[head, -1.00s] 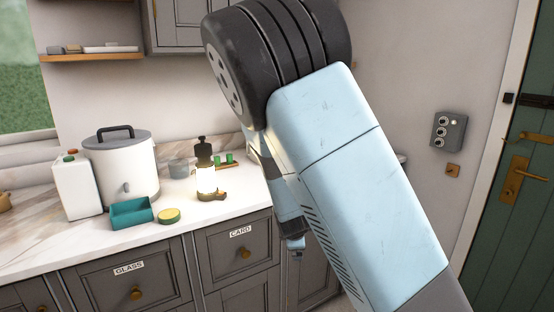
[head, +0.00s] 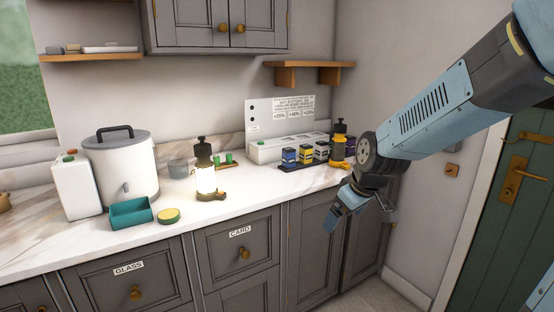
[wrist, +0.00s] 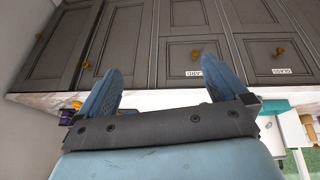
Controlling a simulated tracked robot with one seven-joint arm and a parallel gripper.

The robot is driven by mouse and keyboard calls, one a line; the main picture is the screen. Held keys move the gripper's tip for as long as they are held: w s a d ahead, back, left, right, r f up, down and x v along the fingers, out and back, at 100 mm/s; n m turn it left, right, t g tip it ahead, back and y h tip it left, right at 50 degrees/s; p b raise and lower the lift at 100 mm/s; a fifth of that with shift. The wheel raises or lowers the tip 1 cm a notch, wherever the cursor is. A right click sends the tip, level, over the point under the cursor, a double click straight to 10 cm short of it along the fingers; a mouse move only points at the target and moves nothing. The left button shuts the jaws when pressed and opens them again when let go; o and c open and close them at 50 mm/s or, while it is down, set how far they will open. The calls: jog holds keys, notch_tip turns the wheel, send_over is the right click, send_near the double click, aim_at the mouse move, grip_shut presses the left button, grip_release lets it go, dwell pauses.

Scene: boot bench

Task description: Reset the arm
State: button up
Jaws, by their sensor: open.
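My gripper (head: 340,208) hangs at the end of my light blue arm, in front of the right part of the counter in the head view. It points down and is clear of the counter front. In the wrist view my gripper (wrist: 160,88) shows two blue fingers spread wide apart. Nothing is between them. Behind them are the grey cupboard fronts.
The white counter (head: 75,242) holds a white urn (head: 122,180), a teal tray (head: 131,213), a round yellow-green tin (head: 168,216) and several small dark jars (head: 305,154). A wooden shelf (head: 308,67) is above. A green door (head: 520,200) stands right.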

jog(key=s+d+r+m+h, duration=0.1)
jog(key=s+d+r+m, duration=0.2)
jog(key=s+r, duration=0.2)
jog(key=s+d+r+m+t+h, duration=0.1)
jog(key=s+d+r+m, duration=0.2)
jog(key=s, duration=0.9)
notch_tip(320, 180, up, 3)
jog(key=shift+s+d+m, duration=0.25)
jog(key=shift+m, duration=0.35)
dwell(1.2)
